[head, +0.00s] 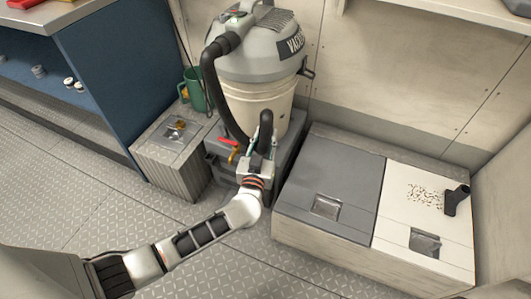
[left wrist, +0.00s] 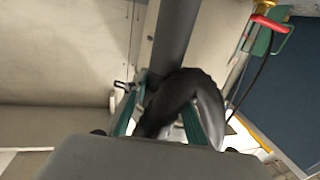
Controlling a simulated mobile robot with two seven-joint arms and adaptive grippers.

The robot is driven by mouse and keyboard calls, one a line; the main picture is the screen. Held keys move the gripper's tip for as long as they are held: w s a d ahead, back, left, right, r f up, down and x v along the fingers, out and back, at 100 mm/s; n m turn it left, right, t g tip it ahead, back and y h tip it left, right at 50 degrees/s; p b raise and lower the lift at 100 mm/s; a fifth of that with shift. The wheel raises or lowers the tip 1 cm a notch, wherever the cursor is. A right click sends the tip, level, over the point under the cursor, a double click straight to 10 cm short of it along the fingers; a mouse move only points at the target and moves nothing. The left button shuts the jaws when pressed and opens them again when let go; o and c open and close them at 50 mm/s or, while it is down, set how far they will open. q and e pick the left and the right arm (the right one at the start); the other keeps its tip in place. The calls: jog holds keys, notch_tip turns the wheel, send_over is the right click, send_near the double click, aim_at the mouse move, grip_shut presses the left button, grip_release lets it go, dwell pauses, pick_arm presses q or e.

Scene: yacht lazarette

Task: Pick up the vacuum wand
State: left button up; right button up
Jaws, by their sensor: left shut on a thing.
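The vacuum (head: 262,60), a beige drum with a grey top, stands on a grey base at the back. A thick black hose (head: 208,85) runs down from its top. A dark curved tube, apparently the vacuum wand (head: 266,122), rises at the front of the drum. My left gripper (head: 260,158) is shut on it. In the left wrist view the wand (left wrist: 185,88) arches between my green-edged fingers (left wrist: 160,122), with a straight dark tube behind it. Its lower end is hidden by my gripper. My right gripper is in neither view.
A black nozzle (head: 455,200) rests by scattered crumbs on the white locker lid (head: 400,235). A grey lid (head: 330,185) adjoins it. The floor at left is clear.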

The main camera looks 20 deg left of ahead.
pick_arm(q)
jog(key=shift+w+r, duration=0.1)
jog(key=shift+r, duration=0.5)
notch_tip(320, 180, up, 3)
jog(key=shift+w+f+p, duration=0.1)
jog(key=shift+f+p, duration=0.05)
jog(key=shift+p, duration=0.75)
notch_tip(320, 180, up, 3)
jog(key=shift+r+p, duration=0.2)
jog(key=shift+p, duration=0.7)
notch_tip(320, 180, up, 6)
jog(key=p, duration=0.3)
jog(key=shift+r+p, duration=0.1)
jog(key=shift+p, duration=0.2)
notch_tip(320, 180, up, 6)
jog(key=p, duration=0.4)
send_over(266, 128)
jog(key=shift+r, duration=0.35)
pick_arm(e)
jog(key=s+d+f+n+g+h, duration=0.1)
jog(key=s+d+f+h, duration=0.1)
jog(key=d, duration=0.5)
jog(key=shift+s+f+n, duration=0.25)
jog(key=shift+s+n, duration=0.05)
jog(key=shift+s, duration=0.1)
pick_arm(q)
jog(key=shift+s, duration=0.2)
